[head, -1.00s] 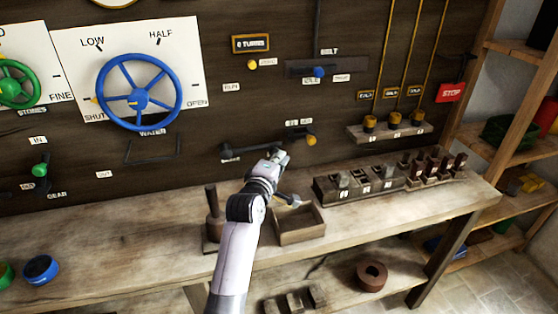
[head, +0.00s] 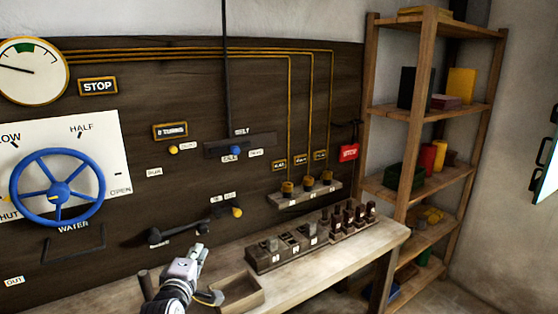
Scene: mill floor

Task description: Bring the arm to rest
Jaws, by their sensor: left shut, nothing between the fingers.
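My left gripper (head: 201,251) shows in the head view at the lower left of centre, above the wooden bench (head: 340,252). It points up and away toward the dark panel. Its fingers are shut with nothing between them, and it looks clear of the lever on the panel above it. The arm behind it runs out at the bottom edge. My right gripper is not in view.
An open wooden box (head: 258,299) sits just right of my arm. A blue wheel (head: 58,187) is at left, a slotted block (head: 265,261) and shelves (head: 435,112) at right.

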